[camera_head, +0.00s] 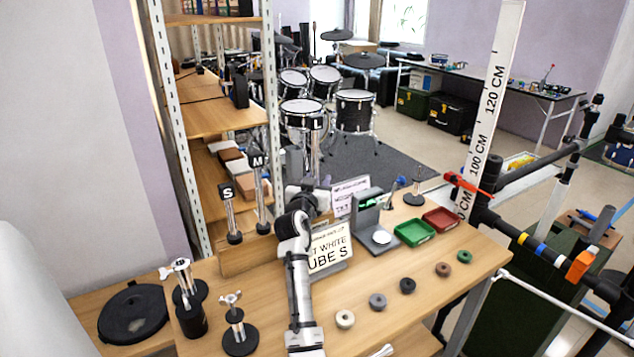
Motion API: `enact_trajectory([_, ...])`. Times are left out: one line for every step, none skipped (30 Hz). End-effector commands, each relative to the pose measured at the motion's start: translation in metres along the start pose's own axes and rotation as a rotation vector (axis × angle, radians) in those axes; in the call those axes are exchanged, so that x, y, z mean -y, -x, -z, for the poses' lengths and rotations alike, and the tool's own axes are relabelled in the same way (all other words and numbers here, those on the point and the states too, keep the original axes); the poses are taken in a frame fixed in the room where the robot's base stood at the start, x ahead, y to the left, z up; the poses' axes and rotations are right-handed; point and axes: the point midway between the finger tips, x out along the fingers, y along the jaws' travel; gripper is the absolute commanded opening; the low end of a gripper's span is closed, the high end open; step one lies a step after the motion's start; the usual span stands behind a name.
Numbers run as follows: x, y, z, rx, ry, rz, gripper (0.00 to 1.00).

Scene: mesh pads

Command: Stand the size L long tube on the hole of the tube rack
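The size L long tube (316,150) is a slim upright metal tube under a black "L" label. It shows above the far end of my arm, and its lower end is hidden behind the arm. The wooden tube rack (232,262) is at the table's back left, its right part covered by my arm. Tubes labelled S (230,216) and M (262,190) stand upright at the rack on dark bases. My gripper (312,192) is at the far end of the arm, close to the L tube. Its fingers are too small and covered to tell open from shut, or whether they touch the tube.
A white sign reading "UBE S" (331,247) stands right of my arm. Beyond it are a scale (377,238), green tray (414,232) and red tray (441,219). Several rings lie along the front. Two black-based metal stands (238,335) (190,308) are front left.

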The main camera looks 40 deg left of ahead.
Motion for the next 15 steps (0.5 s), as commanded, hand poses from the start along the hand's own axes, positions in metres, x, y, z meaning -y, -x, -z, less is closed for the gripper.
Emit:
enact_trajectory([0.0, 0.0, -0.001, 0.001, 0.0, 0.0, 0.42])
enact_trajectory([0.0, 0.0, -0.001, 0.001, 0.0, 0.0, 0.42])
enact_trajectory([0.0, 0.0, -0.001, 0.001, 0.0, 0.0, 0.42])
enact_trajectory([0.0, 0.0, -0.001, 0.001, 0.0, 0.0, 0.42])
enact_trajectory([0.0, 0.0, -0.001, 0.001, 0.0, 0.0, 0.42])
enact_trajectory([0.0, 0.0, -0.001, 0.002, 0.0, 0.0, 0.42])
enact_trajectory([0.0, 0.0, -0.003, 0.004, 0.001, 0.0, 0.42])
enact_trajectory([0.0, 0.0, -0.002, 0.004, 0.001, 0.0, 0.42])
enact_trajectory([0.0, 0.0, -0.001, 0.003, 0.0, 0.0, 0.42])
enact_trajectory([0.0, 0.0, 0.0, 0.003, 0.0, 0.0, 0.42])
enact_trajectory([0.0, 0.0, 0.003, 0.002, -0.001, 0.0, 0.42])
enact_trajectory([0.0, 0.0, 0.007, 0.001, -0.001, -0.001, 0.42])
enact_trajectory([0.0, -0.001, 0.01, 0.001, -0.001, -0.001, 0.42])
enact_trajectory([0.0, -0.001, 0.015, 0.0, -0.001, -0.002, 0.42])
enact_trajectory([0.0, 0.0, 0.022, -0.001, -0.002, -0.001, 0.42])
